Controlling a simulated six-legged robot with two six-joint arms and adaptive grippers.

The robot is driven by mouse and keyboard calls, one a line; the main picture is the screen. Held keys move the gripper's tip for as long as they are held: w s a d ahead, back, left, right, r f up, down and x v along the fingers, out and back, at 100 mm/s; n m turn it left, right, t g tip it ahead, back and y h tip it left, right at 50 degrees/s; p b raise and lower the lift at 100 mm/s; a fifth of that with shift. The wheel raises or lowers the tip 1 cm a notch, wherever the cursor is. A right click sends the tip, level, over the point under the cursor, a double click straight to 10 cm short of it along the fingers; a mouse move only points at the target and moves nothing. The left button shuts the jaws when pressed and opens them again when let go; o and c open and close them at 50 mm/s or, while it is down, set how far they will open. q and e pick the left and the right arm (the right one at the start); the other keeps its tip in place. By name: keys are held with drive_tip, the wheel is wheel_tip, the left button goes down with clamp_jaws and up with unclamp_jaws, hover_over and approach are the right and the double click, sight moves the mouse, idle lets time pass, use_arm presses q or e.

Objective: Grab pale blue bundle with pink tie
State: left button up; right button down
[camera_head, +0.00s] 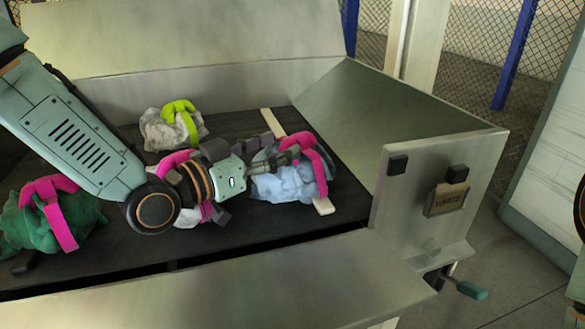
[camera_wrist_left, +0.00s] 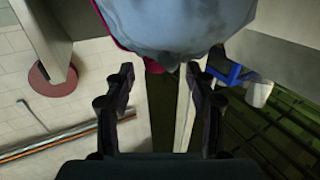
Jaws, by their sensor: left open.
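The pale blue bundle (camera_head: 284,186) with a pink tie (camera_head: 318,163) sits at the right end of the dark belt in the head view. My left gripper (camera_head: 285,156) is at its upper left side, fingers toward the pink tie; I cannot tell whether they touch it. In the left wrist view the pale blue bundle (camera_wrist_left: 180,22) fills the top middle, with a strip of pink at its left edge. The open fingers of my left gripper (camera_wrist_left: 160,85) stand apart just below it, with nothing between them. My right gripper is not in view.
A white bundle with a lime tie (camera_head: 178,125) lies at the back, and a green bundle with a pink tie (camera_head: 50,215) at the left. Another pink-tied bundle (camera_head: 188,217) is partly hidden under my left arm. Metal walls (camera_head: 420,135) enclose the dark belt (camera_head: 110,240).

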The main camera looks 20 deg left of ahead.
sight(299, 134)
use_arm(q)
drive_tip(key=shift+w+d+f, duration=0.1)
drive_tip(key=shift+w+d, duration=0.05)
drive_tip(key=shift+w, duration=0.1)
drive_tip(key=shift+w+d+r, duration=0.25)
drive_tip(key=shift+d+r, duration=0.05)
drive_tip(key=shift+d, duration=0.05)
drive_tip(key=x, duration=0.4)
drive_tip(key=shift+w+f, duration=0.1)
drive_tip(key=shift+w, duration=0.1)
drive_tip(key=c, duration=1)
clamp_jaws()
